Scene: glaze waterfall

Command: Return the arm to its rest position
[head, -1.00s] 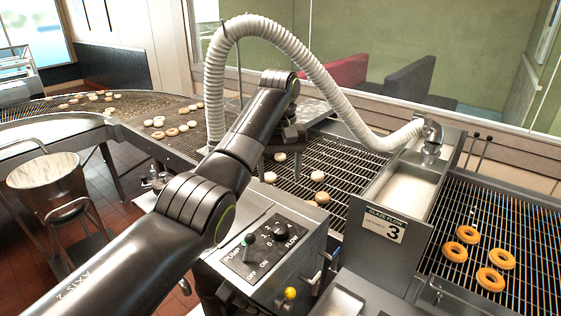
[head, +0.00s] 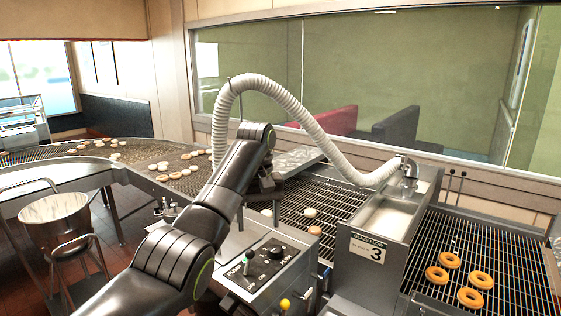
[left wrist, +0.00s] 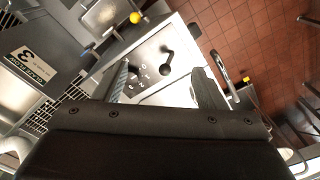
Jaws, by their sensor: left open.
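My left arm comes in from the left in the head view, raised and bent over the control box. My left gripper (head: 268,192) hangs at its end, behind the control panel (head: 265,265) and above the near side of the grated conveyor. The arm partly hides its fingers. In the left wrist view the two fingers of the gripper (left wrist: 162,70) stand apart with nothing between them. The panel (left wrist: 150,72) with its dark knobs shows beyond them. My right gripper is not in view.
A ribbed white hose (head: 222,110) arches behind the arm to a steel trough (head: 385,220). A sign with a 3 (head: 368,247) faces me. Golden rings (head: 470,297) lie on the right grate. Pale rings (head: 163,166) lie on the left conveyor. A metal bucket (head: 60,218) stands left.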

